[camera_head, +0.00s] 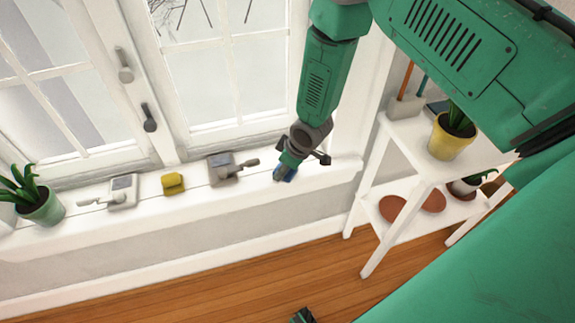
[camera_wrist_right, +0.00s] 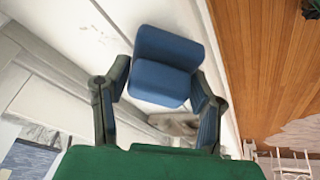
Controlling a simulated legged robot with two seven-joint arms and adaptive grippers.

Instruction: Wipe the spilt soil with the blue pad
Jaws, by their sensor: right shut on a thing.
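The blue pad (camera_wrist_right: 165,65) is held between the two fingers of my right gripper (camera_wrist_right: 160,88), which is shut on it. In the head view the pad (camera_head: 284,174) is a small blue patch at the tip of my right gripper (camera_head: 289,163), over the right part of the white windowsill (camera_head: 215,203). I cannot tell whether the pad touches the sill. A blurred brownish-grey patch (camera_wrist_right: 176,124) shows below the pad in the wrist view, partly hidden by the gripper; I cannot tell whether it is soil. No soil shows clearly in the head view.
On the sill stand a grey block with a handle (camera_head: 224,168), a yellow block (camera_head: 173,183), a light grey switch-like box (camera_head: 123,191) and a potted plant (camera_head: 43,207). A white shelf (camera_head: 408,168) with a yellow pot (camera_head: 448,143) stands at right. Wooden floor lies below.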

